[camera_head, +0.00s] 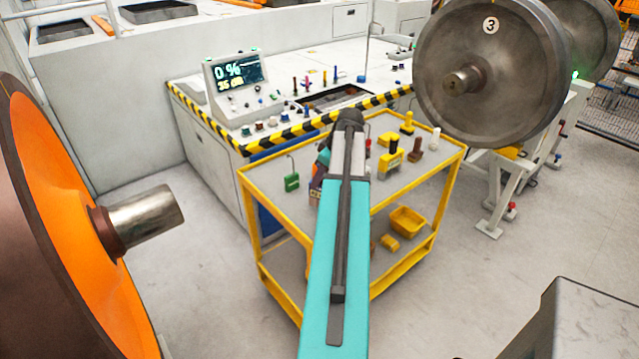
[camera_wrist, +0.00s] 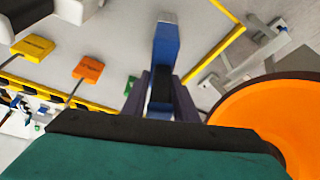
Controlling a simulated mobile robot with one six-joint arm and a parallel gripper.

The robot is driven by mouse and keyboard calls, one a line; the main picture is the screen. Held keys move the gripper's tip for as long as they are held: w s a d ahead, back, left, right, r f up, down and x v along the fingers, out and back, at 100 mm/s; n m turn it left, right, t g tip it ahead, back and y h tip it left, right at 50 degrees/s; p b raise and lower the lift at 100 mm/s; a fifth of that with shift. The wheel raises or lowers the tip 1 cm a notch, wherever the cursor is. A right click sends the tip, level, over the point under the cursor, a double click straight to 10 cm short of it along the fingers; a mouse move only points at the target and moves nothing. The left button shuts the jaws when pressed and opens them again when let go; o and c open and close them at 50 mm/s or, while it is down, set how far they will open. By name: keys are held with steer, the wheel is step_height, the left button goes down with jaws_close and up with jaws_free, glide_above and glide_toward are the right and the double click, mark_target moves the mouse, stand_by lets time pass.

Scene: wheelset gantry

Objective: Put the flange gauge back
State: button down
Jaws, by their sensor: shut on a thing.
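My gripper (camera_wrist: 165,98) is shut on a blue gauge (camera_wrist: 166,48) with a pale grey end, which appears to be the flange gauge. The gauge points away from the wrist, between the two dark fingers. In the head view my turquoise arm hides most of the gripper and the gauge; part of the gripper (camera_head: 323,160) shows over the yellow-framed cart (camera_head: 448,175). On the cart a green block (camera_head: 292,181) with a thin upright wire stands left of my arm. The wrist view shows the green block (camera_wrist: 130,86), an orange block (camera_wrist: 88,68) and a yellow block (camera_wrist: 34,47).
A yellow holder (camera_head: 391,163) and a brown piece (camera_head: 416,152) stand on the cart's top; a yellow bin (camera_head: 408,221) is below. A bench with a striped edge (camera_head: 215,128) and a screen (camera_head: 235,72) stands behind. Wheelsets are at left (camera_head: 50,210) and right (camera_head: 490,110).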

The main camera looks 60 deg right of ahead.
steer(key=shift+f+p, duration=0.5)
steer(key=shift+f, duration=0.8)
steer(key=c, duration=1.4)
jaws_free()
steer(key=shift+r, duration=0.25)
steer(key=b+v, duration=0.3)
steer(key=v, duration=0.8)
steer(key=shift+s+r, duration=0.25)
steer(key=shift+r, duration=0.05)
